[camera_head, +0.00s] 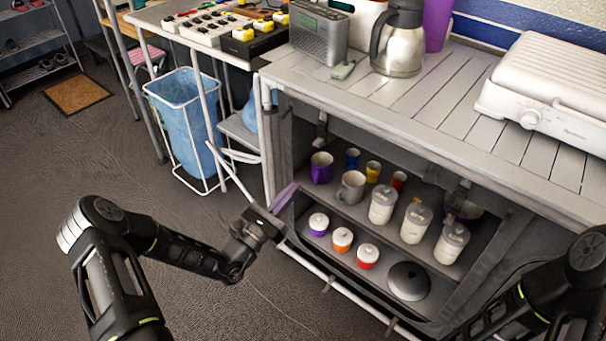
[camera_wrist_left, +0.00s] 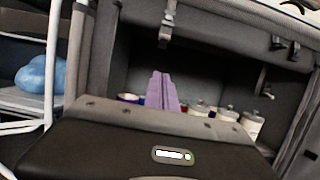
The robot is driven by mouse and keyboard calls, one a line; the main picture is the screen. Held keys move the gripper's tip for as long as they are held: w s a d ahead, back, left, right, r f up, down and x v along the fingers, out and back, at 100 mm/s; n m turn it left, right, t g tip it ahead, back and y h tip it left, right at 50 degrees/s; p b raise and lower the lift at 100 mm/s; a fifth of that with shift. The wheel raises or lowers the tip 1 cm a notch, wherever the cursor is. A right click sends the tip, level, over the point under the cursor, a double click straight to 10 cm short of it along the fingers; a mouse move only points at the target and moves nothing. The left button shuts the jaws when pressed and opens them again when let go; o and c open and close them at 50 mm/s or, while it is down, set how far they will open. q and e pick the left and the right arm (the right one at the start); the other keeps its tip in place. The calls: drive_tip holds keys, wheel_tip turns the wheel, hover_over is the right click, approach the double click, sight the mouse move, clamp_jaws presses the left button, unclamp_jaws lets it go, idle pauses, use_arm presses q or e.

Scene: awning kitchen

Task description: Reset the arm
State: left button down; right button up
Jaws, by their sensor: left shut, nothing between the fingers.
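My left arm (camera_head: 180,248) reaches in from the left of the head view. Its left gripper (camera_head: 288,193) is in front of the left side of the open shelf unit, with its purple fingers together and empty. In the left wrist view the shut purple fingers (camera_wrist_left: 163,92) point into the dark shelf opening, and they cover part of what stands behind them. Part of my right arm (camera_head: 555,290) shows at the lower right of the head view, but its gripper is not in view.
The shelf unit (camera_head: 282,150) holds mugs, canisters and lidded pots. Its worktop (camera_head: 425,105) carries a radio (camera_head: 320,35), a steel jug (camera_head: 398,45) and a white grill (camera_head: 550,95). A blue bin (camera_head: 185,110) stands left. The floor (camera_head: 60,160) at left is mostly clear.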

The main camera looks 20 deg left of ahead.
use_arm(q)
drive_tip(key=shift+s+a+f, duration=0.2)
drive_tip(key=shift+s, duration=0.35)
